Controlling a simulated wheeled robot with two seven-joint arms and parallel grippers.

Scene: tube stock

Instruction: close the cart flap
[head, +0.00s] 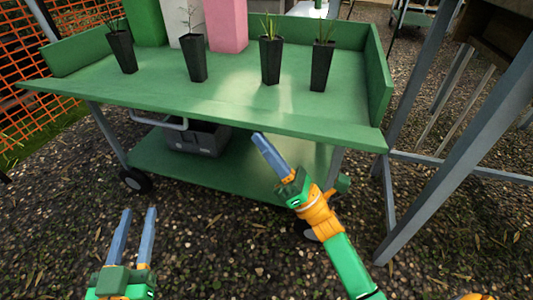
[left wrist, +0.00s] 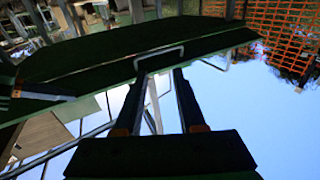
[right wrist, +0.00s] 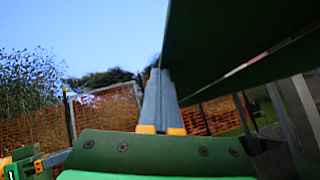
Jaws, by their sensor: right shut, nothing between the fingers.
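The green cart (head: 200,95) stands ahead. Its front flap (head: 300,130) sticks outward, roughly level with the top, with no upright wall along the front. A grey U-shaped handle (head: 160,122) is under the flap at left; it also shows on the dark underside in the left wrist view (left wrist: 158,52). My right gripper (head: 258,136) is shut and empty, its tips at or just under the flap's front edge; I cannot tell whether they touch. In the right wrist view the flap (right wrist: 225,50) is above and right of the fingers. My left gripper (head: 138,210) is open and empty, low in front of the cart.
Several black pots with seedlings, one of them this pot (head: 270,60), stand on the cart top, with coloured blocks (head: 227,25) behind. A grey crate (head: 195,138) sits on the lower shelf. A metal-legged stand (head: 460,140) is at right. An orange mesh fence (head: 45,60) is at left.

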